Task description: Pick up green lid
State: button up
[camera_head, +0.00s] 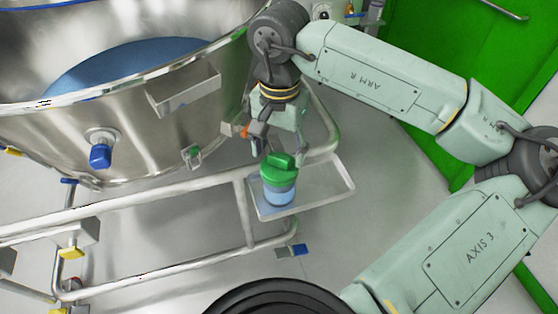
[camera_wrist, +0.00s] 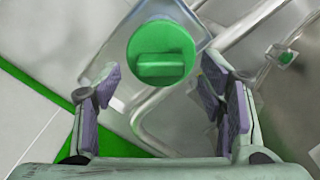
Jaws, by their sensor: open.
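The green lid (camera_head: 278,167) is round with a raised bar grip on top. It sits on a translucent blue container (camera_head: 279,192) that stands upright on a small metal tray (camera_head: 324,195). In the wrist view the lid (camera_wrist: 162,52) shows from above at the top centre, beyond the fingertips. My gripper (camera_head: 283,150) is just above and behind the lid in the head view. In the wrist view its two fingers (camera_wrist: 158,80) are spread wide with nothing between them. The lid is roughly in line with the gap, and I see no contact.
A large steel vessel (camera_head: 125,110) with a blue-looking interior fills the left. Metal rails (camera_head: 140,200) run in front of it and beside the tray. A small blue and grey valve handle (camera_head: 292,250) sits below the tray. A green door (camera_head: 480,50) stands at right.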

aim_at(279, 163)
jog(key=shift+a+f, duration=0.1)
jog(key=shift+f, duration=1.15)
jog(key=shift+c, duration=0.5)
jog(key=c, duration=1)
jog(key=shift+r, duration=0.1)
